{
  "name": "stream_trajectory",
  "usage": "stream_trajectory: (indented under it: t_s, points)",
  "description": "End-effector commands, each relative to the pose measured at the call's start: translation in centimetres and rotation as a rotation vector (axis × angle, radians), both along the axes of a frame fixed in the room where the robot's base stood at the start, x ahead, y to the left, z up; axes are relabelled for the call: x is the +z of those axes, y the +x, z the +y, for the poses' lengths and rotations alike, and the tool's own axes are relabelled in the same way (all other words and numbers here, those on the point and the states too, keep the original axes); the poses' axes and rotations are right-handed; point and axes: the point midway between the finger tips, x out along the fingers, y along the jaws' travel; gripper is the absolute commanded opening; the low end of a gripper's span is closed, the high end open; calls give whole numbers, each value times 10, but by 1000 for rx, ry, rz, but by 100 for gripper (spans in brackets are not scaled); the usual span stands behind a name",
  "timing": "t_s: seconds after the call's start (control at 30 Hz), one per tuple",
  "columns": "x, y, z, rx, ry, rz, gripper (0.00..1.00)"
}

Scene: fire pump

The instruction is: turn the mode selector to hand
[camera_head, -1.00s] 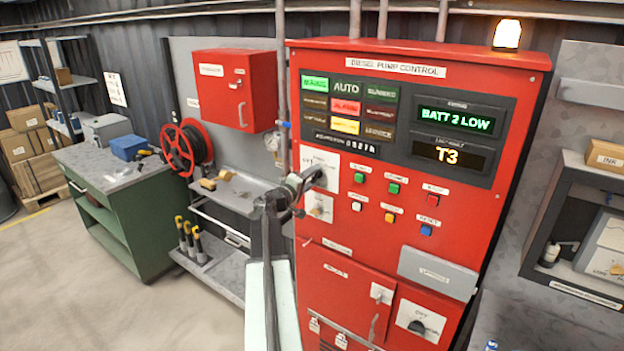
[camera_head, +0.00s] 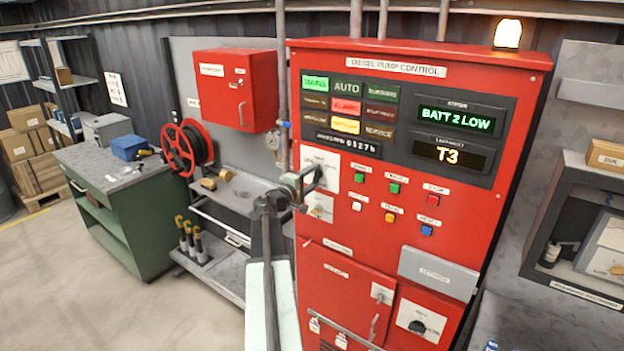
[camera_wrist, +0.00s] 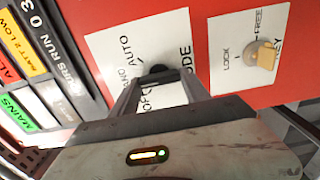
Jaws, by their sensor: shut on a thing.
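The mode selector is a dark knob (camera_wrist: 157,73) on a white plate (camera_wrist: 112,52) lettered AUTO, OFF and MODE, with another label partly hidden. In the head view this plate (camera_head: 330,160) is on the upper left of the red panel front. My gripper (camera_wrist: 158,82) is at the knob, with a finger on each side, shut on it. In the head view my gripper (camera_head: 306,180) covers the knob and the lower part of the plate. Which label the knob points to cannot be told.
A second white plate with a key switch (camera_wrist: 262,55), marked LOCK and FREE, sits beside the selector plate. Coloured push buttons (camera_head: 393,189) are to the right. A grey pipe (camera_head: 281,80) runs vertically just left of the red cabinet (camera_head: 470,225).

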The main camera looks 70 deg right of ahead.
Motion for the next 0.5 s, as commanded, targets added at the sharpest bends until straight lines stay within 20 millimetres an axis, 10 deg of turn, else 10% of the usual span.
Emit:
stream_trajectory:
  t_s: [0.07,0.1,0.17,0.5]
  points:
    - [1,2,-1,6,-2,4,14]
    - [1,2,-1,6,-2,4,60]
    - [1,2,-1,5,-2,3,76]
    - [1,1,1,2,-1,0,76]
